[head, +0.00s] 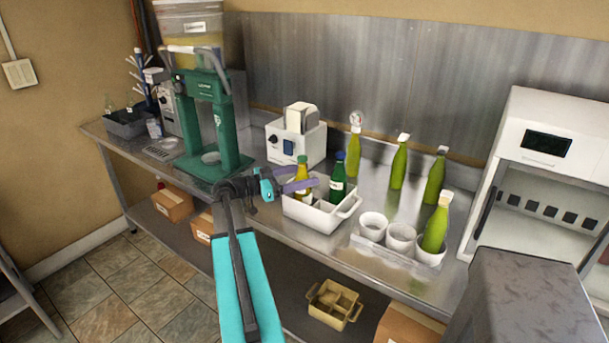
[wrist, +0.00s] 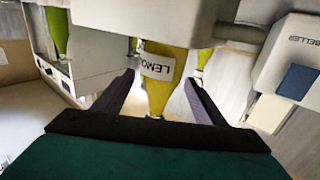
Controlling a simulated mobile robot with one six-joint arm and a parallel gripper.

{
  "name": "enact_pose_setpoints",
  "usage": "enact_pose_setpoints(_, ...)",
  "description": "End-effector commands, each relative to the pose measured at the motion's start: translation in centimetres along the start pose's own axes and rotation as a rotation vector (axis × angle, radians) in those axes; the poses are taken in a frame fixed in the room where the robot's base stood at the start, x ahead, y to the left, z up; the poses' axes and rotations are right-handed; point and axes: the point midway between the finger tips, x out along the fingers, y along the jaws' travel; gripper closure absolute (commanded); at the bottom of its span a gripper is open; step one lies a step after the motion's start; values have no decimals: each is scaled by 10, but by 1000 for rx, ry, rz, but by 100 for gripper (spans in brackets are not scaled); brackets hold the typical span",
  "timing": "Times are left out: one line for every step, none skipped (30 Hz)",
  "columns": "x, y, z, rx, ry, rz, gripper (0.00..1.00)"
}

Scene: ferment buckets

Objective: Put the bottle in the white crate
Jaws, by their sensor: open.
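The white crate (head: 323,222) stands on the steel bench with divided compartments. In the wrist view this bottle (wrist: 158,90) has a white label reading "LEMO". My gripper (head: 308,177) is open, its purple fingers on either side of the bottle; the wrist view also shows the fingers (wrist: 160,82) apart around it. A dark green bottle (head: 338,183) stands in the crate to the right.
Three white cups (head: 401,237) stand right of the crate, one holding a yellow-green bottle (head: 435,230). Several yellow-green bottles (head: 399,165) stand behind. A green stand (head: 207,125) is left, a white device (head: 297,140) behind the crate, a white cabinet (head: 548,130) far right.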

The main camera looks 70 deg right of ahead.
Motion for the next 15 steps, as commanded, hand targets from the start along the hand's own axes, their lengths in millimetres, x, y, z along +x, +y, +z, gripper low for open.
enact_pose_setpoints(0,0,0,0,0,0,35)
enact_pose_setpoints(0,0,0,0,0,0,35)
enact_pose_setpoints(0,0,-1,0,0,0,35)
enact_pose_setpoints(0,0,-1,0,0,0,35)
enact_pose_setpoints(0,0,-1,0,0,0,35)
enact_pose_setpoints(0,0,-2,0,0,0,35)
enact_pose_setpoints(0,0,-3,0,0,0,35)
enact_pose_setpoints(0,0,-3,0,0,0,35)
enact_pose_setpoints(0,0,-4,0,0,0,35)
enact_pose_setpoints(0,0,-5,0,0,0,35)
enact_pose_setpoints(0,0,-6,0,0,0,35)
enact_pose_setpoints(0,0,-7,-1,0,0,35)
enact_pose_setpoints(0,0,-8,-1,0,0,35)
enact_pose_setpoints(0,0,-9,-1,0,0,35)
enact_pose_setpoints(0,0,-10,-1,0,0,35)
